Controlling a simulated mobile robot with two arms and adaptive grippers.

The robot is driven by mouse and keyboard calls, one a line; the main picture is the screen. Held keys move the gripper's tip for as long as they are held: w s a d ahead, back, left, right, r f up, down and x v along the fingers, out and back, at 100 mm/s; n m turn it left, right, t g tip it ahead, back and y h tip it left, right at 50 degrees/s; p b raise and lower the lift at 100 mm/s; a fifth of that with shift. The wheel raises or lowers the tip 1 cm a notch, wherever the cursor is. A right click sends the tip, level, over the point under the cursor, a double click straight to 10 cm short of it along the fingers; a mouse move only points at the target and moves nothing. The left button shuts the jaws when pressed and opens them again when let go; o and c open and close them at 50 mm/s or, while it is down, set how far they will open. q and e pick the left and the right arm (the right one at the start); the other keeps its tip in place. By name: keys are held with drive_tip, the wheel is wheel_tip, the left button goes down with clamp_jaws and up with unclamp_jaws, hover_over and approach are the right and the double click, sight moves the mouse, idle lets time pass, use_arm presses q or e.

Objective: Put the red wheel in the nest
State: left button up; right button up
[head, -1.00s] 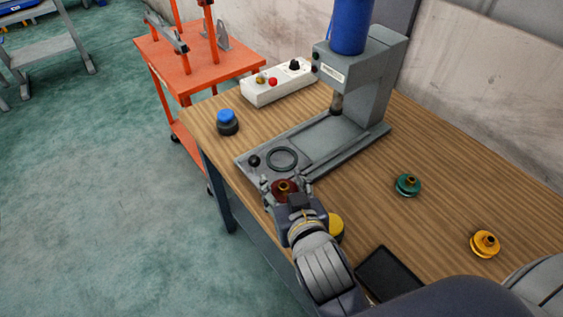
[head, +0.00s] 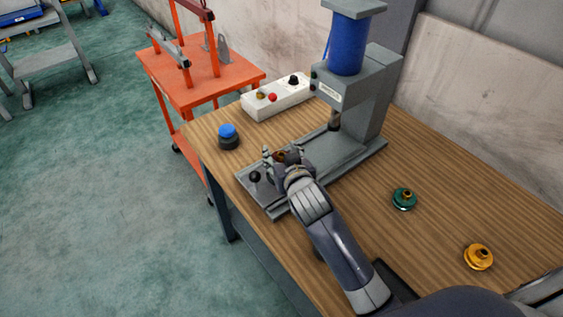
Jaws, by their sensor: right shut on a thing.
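The red wheel (head: 281,155) shows only as a small dark red-brown patch between the fingers of my right gripper (head: 279,157), which is shut on it. The gripper is over the front part of the grey press base (head: 270,205). The nest, a black ring on that base in the earlier view, is now hidden behind my gripper and wrist. I cannot tell whether the wheel touches the nest or is above it. My left gripper is not in view.
The press (head: 368,100) with its blue cylinder (head: 349,45) stands behind my gripper. A black knob (head: 254,177) is beside it.

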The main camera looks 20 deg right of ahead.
drive_tip(key=shift+f, duration=1.6)
drive_tip(key=shift+f, duration=0.1)
drive_tip(key=o, duration=1.5)
drive_tip(key=shift+s+f, duration=0.1)
drive_tip(key=shift+s, duration=0.05)
drive_tip(key=shift+s, duration=0.1)
drive_tip(key=v, duration=1.2)
drive_tip(key=shift+r+b, duration=0.2)
drive_tip(key=shift+b, duration=0.2)
